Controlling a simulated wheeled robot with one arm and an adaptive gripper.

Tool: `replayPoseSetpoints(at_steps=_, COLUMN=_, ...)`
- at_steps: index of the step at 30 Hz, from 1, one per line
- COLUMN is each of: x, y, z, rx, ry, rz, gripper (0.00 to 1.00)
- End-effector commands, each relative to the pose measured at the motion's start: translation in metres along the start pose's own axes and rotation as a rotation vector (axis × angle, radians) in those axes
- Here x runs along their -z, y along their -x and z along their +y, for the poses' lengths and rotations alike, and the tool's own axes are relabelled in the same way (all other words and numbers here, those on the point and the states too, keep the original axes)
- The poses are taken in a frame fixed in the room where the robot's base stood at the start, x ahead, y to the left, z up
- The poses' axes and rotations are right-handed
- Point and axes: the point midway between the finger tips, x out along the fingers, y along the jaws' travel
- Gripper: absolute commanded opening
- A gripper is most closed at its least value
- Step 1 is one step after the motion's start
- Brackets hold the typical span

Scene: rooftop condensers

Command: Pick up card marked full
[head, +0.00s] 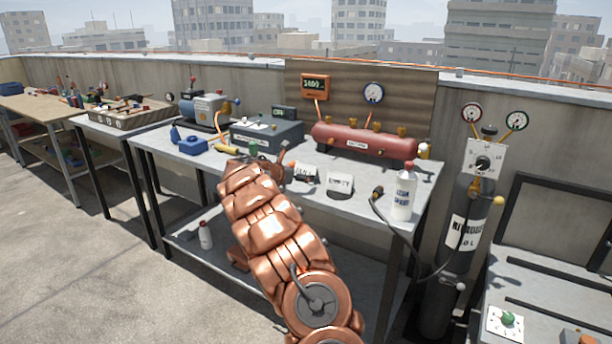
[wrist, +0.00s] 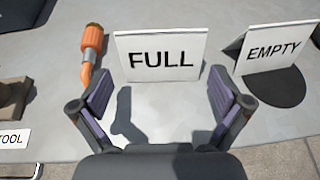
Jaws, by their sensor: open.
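The white card marked FULL (wrist: 160,58) stands upright on the grey table in the wrist view, straight ahead of my gripper. My gripper (wrist: 161,100) is open, with one finger to the left and one to the right of the card's near side. The card is apart from both fingers, and bare table shows between. In the head view the FULL card (head: 306,173) is small and partly hidden by my arm. The card marked EMPTY (wrist: 272,52) stands to its right, and it also shows in the head view (head: 340,185).
A card reading TOOL (wrist: 14,139) is at the left edge. A white bottle (head: 403,192), a red tank (head: 365,142) and a grey box (head: 266,133) stand on the table (head: 425,185). A hose hangs at right.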

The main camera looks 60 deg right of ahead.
Motion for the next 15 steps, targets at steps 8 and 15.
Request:
replayPoseSetpoints(at_steps=8, x=-0.002, y=-0.03, z=-0.002, rx=0.0, ry=-0.004, rz=0.002, gripper=1.0)
replayPoseSetpoints(at_steps=15, x=-0.003, y=-0.044, z=-0.001, rx=0.0, ry=-0.003, rz=0.001, gripper=1.0)
